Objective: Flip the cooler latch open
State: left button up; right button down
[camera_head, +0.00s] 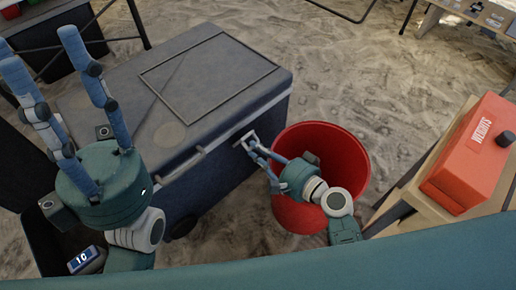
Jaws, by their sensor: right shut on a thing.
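The cooler (160,110) is a large dark blue-grey chest with a shut lid, standing on the sandy ground left of the middle. Its light latch (245,138) is at the right end of the front face, partly hidden by my fingers. My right gripper (252,148) reaches in from the right, with its blue fingers shut on the latch. My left gripper (42,72) is raised in the left foreground with its blue fingers spread apart and nothing between them.
A red bucket (345,160) stands right of the cooler, under my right arm. A small digital display (86,260) is at lower left. Sand behind the bucket is clear.

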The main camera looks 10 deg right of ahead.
jog(key=c, duration=1.7)
grip_release()
jog(key=shift+f, duration=0.2)
jog(key=shift+o, duration=0.2)
jog(key=v, duration=0.7)
jog(key=shift+s, duration=0.2)
jog(key=shift+d+r, duration=0.1)
jog(key=shift+d, duration=0.05)
